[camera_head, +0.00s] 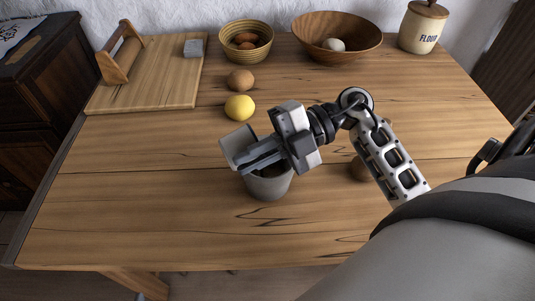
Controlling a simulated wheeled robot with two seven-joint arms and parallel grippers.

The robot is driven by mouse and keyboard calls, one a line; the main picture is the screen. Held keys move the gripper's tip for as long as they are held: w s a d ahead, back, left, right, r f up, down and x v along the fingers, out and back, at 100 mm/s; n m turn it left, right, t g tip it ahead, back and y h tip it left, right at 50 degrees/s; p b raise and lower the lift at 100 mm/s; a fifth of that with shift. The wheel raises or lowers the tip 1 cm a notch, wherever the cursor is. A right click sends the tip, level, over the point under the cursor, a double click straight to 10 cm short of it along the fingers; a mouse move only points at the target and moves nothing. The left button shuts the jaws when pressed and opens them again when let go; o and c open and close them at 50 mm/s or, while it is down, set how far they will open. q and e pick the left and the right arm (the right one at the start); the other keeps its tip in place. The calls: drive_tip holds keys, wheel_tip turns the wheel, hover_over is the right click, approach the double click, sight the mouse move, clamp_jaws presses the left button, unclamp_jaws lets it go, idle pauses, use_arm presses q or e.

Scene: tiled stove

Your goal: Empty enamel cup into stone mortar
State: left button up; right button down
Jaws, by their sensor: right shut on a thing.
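A white enamel cup (234,142) is held by my right gripper (257,157), which is shut on it. The cup is tilted and sits over the left part of the grey stone mortar (268,188). The mortar stands upright on the wooden table, its upper part partly hidden by my gripper and the cup. I cannot see the cup's contents. My left gripper is not in view.
On the table (150,205) are a lemon (239,107), a brown egg-like item (241,80), a striped bowl (246,39), a wooden bowl (337,33), a flour jar (422,27) and a cutting board (150,85). A brown round thing (360,169) is partly behind my right arm. The front left is clear.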

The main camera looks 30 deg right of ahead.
use_arm(q)
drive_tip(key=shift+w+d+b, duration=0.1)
drive_tip(key=shift+b, duration=0.25)
use_arm(e)
drive_tip(key=shift+d+f, duration=0.15)
drive_tip(key=shift+d, duration=0.05)
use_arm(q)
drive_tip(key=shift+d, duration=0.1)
use_arm(e)
drive_tip(key=shift+s+y, duration=0.1)
drive_tip(key=shift+y, duration=0.2)
use_arm(q)
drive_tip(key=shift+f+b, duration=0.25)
drive_tip(key=shift+b, duration=0.1)
use_arm(e)
drive_tip(key=shift+d+r+y, duration=0.25)
drive_tip(key=shift+d+y, duration=0.2)
drive_tip(key=shift+y, duration=0.25)
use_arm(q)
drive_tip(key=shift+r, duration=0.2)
use_arm(e)
drive_tip(key=shift+d+r, duration=0.1)
drive_tip(key=shift+r, duration=0.3)
drive_tip(key=shift+r, duration=0.15)
use_arm(q)
drive_tip(key=shift+p, duration=0.45)
use_arm(e)
drive_tip(key=shift+s+d+r+t+y, duration=0.1)
drive_tip(key=shift+d+r+t+y, duration=0.15)
drive_tip(key=shift+r+y, duration=0.25)
